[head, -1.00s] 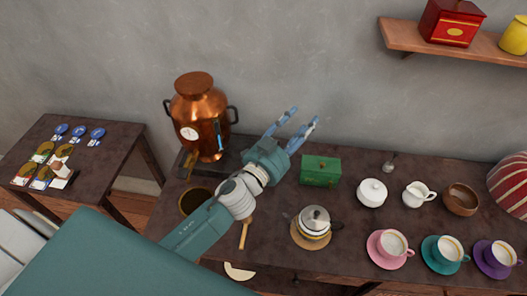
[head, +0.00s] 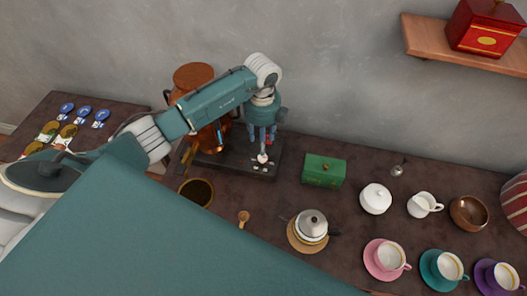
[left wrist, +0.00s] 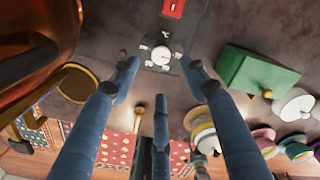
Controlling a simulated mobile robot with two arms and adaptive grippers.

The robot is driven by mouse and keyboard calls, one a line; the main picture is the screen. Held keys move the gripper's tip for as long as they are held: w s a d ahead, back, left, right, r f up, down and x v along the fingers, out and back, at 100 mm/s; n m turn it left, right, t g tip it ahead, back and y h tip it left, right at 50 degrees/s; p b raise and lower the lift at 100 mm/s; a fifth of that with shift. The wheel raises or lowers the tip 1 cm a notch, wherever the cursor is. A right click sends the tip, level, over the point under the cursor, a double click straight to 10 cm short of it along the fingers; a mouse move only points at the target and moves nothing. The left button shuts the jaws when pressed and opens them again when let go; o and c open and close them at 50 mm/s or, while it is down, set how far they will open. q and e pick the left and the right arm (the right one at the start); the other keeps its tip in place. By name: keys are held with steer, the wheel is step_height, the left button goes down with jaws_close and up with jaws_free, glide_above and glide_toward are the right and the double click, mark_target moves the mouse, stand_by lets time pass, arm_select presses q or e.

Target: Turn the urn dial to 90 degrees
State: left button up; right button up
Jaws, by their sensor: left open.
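The copper urn (head: 193,77) stands at the back left of the dark table, partly hidden by my left arm. It also fills the upper left of the left wrist view (left wrist: 35,40). The white round dial (head: 262,158) is on the dark base plate beside the urn; in the left wrist view the dial (left wrist: 161,54) shows between my fingertips, with marks around it. Its exact angle is too small to read. My left gripper (head: 262,141) is open, pointing down above the dial, its fingers (left wrist: 160,75) spread around it in the picture. Contact cannot be told. My right gripper is not shown.
A green box (head: 323,170) stands right of the base plate. A red switch (left wrist: 173,7) lies beyond the dial. A round dark container (head: 196,193) stands in front of the urn.

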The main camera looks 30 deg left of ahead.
mark_target(263, 160)
arm_select(q)
step_height(263, 160, down, 8)
steer(key=shift+r+p, duration=0.25)
steer(key=shift+p, duration=0.5)
steer(key=shift+f, duration=0.65)
jaws_close()
